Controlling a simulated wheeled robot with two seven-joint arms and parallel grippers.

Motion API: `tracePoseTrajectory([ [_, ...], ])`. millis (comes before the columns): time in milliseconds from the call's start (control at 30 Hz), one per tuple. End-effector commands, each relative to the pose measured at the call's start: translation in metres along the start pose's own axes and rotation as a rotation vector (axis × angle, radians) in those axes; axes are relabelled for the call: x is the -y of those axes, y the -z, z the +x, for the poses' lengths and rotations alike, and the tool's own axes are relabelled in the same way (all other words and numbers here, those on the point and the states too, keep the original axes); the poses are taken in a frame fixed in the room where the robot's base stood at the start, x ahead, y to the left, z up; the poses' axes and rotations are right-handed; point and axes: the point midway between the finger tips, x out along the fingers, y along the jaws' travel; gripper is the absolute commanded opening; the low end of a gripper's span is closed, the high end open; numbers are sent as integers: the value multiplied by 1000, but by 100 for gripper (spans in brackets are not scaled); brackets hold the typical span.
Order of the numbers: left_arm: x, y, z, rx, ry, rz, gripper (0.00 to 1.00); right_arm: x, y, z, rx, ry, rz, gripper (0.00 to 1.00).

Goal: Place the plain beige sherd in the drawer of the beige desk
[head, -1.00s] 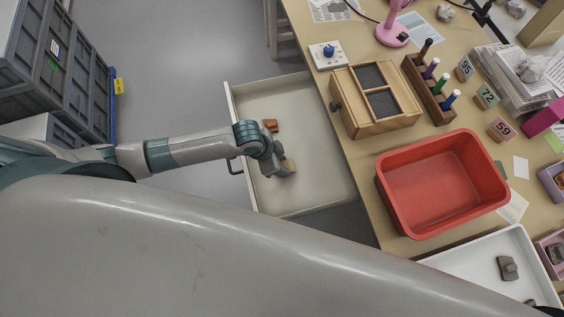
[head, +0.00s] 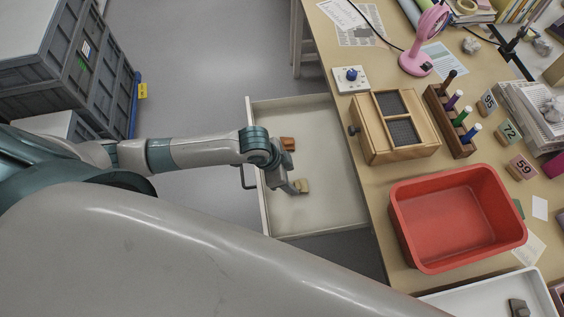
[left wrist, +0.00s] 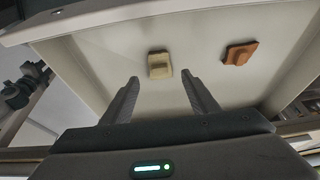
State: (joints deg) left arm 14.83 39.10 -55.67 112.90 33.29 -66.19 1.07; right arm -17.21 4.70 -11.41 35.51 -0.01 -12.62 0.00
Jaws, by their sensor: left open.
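The plain beige sherd (head: 303,186) lies on the floor of the open desk drawer (head: 325,205). It also shows in the left wrist view (left wrist: 159,65), just beyond the fingertips and between their lines. My left gripper (head: 298,189) is in the drawer beside the beige sherd. In the left wrist view its two fingers (left wrist: 160,82) are spread apart with nothing between them. An orange-brown sherd (head: 288,144) lies in the same drawer, and it shows to the right of the beige one in the left wrist view (left wrist: 240,53). My right gripper is not in view.
On the beige desk (head: 375,185) stand a wooden box (head: 393,126), a red bin (head: 458,218), a marker rack (head: 449,120) and a pink lamp (head: 416,60). A white tray (head: 460,300) with a grey piece is at the lower right. Grey crates (head: 70,60) stand at upper left.

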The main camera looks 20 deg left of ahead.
Motion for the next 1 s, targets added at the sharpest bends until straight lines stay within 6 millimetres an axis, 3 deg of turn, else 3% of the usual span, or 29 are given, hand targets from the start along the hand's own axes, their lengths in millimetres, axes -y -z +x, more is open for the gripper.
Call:
tracePoseTrajectory([
  [200, 0, -1, -39, 0, 1, 2, 54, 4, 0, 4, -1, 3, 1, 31],
  [400, 0, 0, -61, 1, 0, 1, 54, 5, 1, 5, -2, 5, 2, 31],
  [1000, 0, 0, -68, 1, 0, 1, 54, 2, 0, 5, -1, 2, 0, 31],
])
